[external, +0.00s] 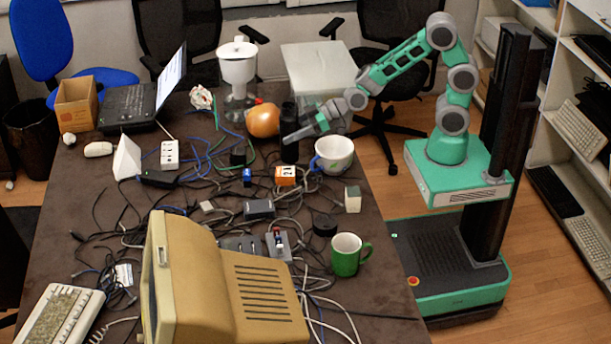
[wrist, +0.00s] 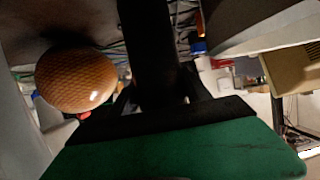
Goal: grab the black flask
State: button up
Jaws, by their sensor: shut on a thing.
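The black flask (external: 289,133) stands upright on the dark table, just right of a round orange-brown object (external: 263,120). My gripper (external: 290,137) reaches in from the right and is shut on the flask. In the wrist view the flask (wrist: 150,45) is a dark column in the middle, between my gripper's fingers (wrist: 160,95).
A white-blue cup (external: 333,155) stands close to the right, under my arm. A glass and white coffee maker (external: 238,70) stands behind. Cables, an orange block (external: 285,176) and a green mug (external: 347,254) lie nearer, with a beige monitor (external: 220,285) in front.

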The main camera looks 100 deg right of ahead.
aim_at(281, 127)
grip_shut()
jog(key=shift+r, duration=0.15)
dwell(0.4)
jog(key=shift+r+p, duration=0.4)
jog(key=shift+r, duration=0.3)
jog(key=shift+w+r+p, duration=0.1)
jog(key=shift+r+p, duration=0.35)
jog(key=shift+r, duration=0.5)
jog(key=s+a+r+p, duration=0.1)
jog(key=s+r+p, duration=0.6)
jog(key=s, duration=0.7)
jog(key=shift+a+r+p, duration=0.25)
jog(key=shift+r+p, duration=0.15)
jog(key=shift+r, duration=0.9)
